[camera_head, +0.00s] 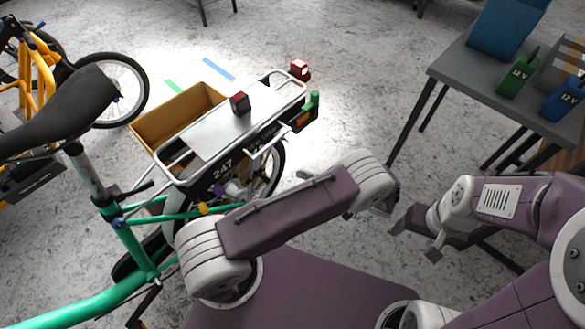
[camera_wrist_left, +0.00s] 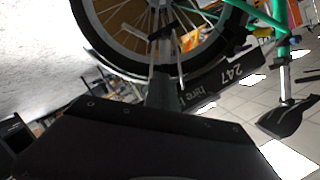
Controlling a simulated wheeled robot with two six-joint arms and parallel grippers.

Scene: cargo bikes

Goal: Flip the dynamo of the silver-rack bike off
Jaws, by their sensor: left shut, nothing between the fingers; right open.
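The silver-rack bike has a green frame (camera_head: 132,245) and a flat silver rack (camera_head: 215,135), with a "247" plate under it. In the left wrist view its wheel (camera_wrist_left: 178,72) fills the top middle, beside the upside-down 247 plate (camera_wrist_left: 232,76). I cannot pick out the dynamo with certainty; dark parts cross the spokes near the wheel. My left gripper (camera_head: 384,208) is mostly hidden by its wrist, right of the wheel. In its wrist view the shut fingers (camera_wrist_left: 163,88) point toward the wheel, empty. My right gripper (camera_head: 420,235) is open and empty, away from the bike.
A dark red block (camera_head: 239,103) is on the rack. A cardboard box (camera_head: 165,120) stands beside it. A yellow bike (camera_head: 42,70) is left. A grey table (camera_head: 470,72) with bins stands right.

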